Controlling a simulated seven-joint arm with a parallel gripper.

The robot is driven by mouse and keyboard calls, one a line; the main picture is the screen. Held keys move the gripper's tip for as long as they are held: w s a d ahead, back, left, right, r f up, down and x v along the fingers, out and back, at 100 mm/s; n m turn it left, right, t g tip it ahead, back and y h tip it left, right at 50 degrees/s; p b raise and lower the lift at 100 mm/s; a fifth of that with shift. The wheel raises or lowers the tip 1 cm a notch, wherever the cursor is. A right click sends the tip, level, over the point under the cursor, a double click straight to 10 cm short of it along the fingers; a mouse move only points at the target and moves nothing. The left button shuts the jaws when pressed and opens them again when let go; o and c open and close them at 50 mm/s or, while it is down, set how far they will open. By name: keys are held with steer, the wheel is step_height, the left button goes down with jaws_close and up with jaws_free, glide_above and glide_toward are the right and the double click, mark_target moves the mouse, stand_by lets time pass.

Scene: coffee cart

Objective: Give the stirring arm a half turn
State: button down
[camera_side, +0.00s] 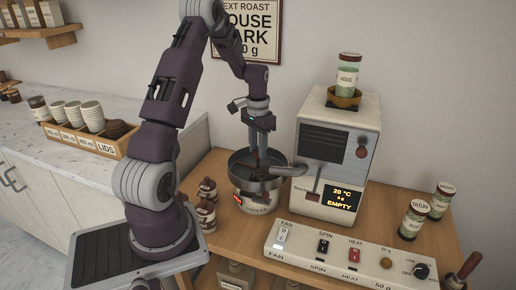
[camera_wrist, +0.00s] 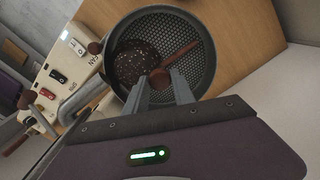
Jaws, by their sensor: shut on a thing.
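The cooler (camera_side: 250,198) is a round pot with a dark rim, standing on the wooden cart top left of the roaster. In the wrist view, the cooler (camera_wrist: 204,88) shows a perforated floor with a dark heap of beans (camera_wrist: 140,64) on one side. The stirring arm (camera_wrist: 182,56) is a reddish-brown bar running from near the middle toward the upper right wall. My gripper (camera_wrist: 160,90) is shut on the brown knob (camera_wrist: 160,77) of the stirring arm. In the side view my gripper (camera_side: 257,157) reaches down into the cooler, and its fingertips are partly hidden.
The roaster (camera_side: 338,150) stands close on the right, its spout reaching the cooler rim. A switch panel (camera_side: 345,260) lies in front. Two brown bottles (camera_side: 206,203) stand left of the cooler.

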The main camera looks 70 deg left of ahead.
steer(key=m, duration=1.2)
steer(key=shift+m, duration=0.3)
steer(key=m, duration=0.3)
steer(key=shift+m, duration=0.4)
steer(key=m, duration=1.2)
steer(key=shift+m, duration=2.1)
